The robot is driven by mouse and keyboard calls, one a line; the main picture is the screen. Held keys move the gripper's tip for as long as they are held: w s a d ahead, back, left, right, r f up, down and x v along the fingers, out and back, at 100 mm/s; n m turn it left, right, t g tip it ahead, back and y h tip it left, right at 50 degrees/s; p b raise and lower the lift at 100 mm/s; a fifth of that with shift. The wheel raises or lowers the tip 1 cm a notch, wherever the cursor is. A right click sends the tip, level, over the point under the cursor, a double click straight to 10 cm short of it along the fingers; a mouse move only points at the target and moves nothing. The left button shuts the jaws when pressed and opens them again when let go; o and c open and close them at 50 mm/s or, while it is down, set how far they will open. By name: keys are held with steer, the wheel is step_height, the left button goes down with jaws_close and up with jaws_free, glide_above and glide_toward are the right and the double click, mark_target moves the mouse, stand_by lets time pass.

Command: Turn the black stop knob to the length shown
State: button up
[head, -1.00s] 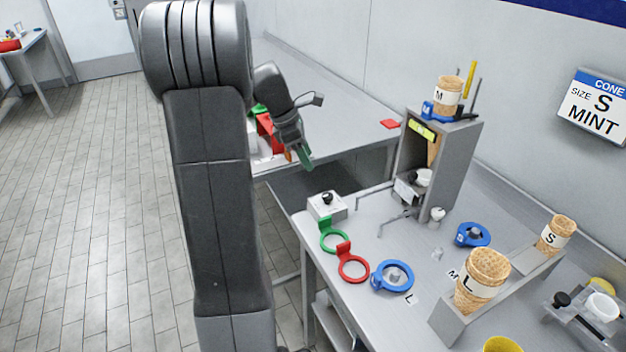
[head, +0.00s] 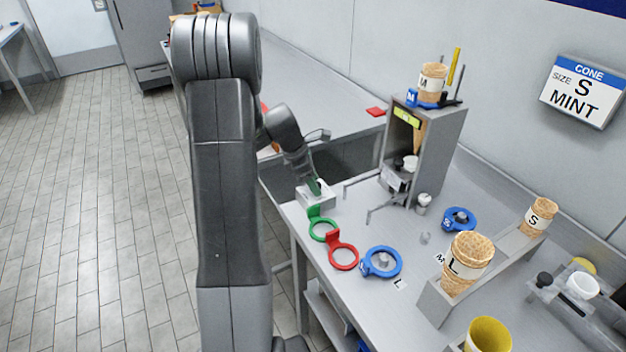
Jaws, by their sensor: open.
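A small pale box (head: 316,200) stands at the left edge of the metal counter. A black knob showed on its top earlier; now my gripper (head: 315,187), with green fingertips, is over it and hides it. I cannot tell whether the fingers touch the knob. The gripper is open. A second black knob (head: 544,280) sits on a fixture at the right, far from my gripper. The wall sign (head: 585,92) reads CONE, SIZE S, MINT.
Green (head: 321,229), red (head: 343,257) and blue (head: 382,262) rings lie in front of the box. A grey dispenser (head: 440,140) stands behind, with a lever (head: 385,207) reaching toward the box. A rack (head: 500,262) holds cones marked L and S.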

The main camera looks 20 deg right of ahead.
steer(key=shift+c, duration=0.2)
steer(key=c, duration=0.9)
